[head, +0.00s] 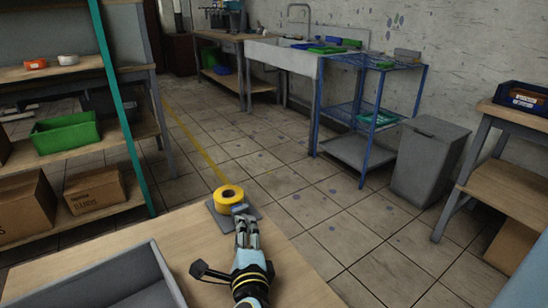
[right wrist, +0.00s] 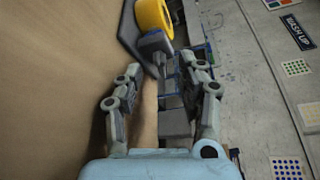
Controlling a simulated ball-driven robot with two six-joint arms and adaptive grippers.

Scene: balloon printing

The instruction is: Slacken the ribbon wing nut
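A yellow ribbon roll (head: 229,195) sits on a dark grey base plate (head: 216,214) at the table's far edge. A grey wing nut (head: 240,208) is on the near side of the roll. My right gripper (head: 246,222) is just short of it, pointing at it. In the right wrist view, the roll (right wrist: 154,17) is at the top and the wing nut (right wrist: 154,44) lies just beyond the fingertips. The two fingers of the right gripper (right wrist: 164,70) are apart, with nothing held. I cannot tell whether a fingertip touches the nut. My left gripper is not in view.
A grey tray (head: 172,287) stands on the wooden table (head: 205,250) at the near left. A shelf with a green crate (head: 66,133) is at the left. A grey bin (head: 428,160) and blue rack (head: 365,105) stand across the open tiled floor.

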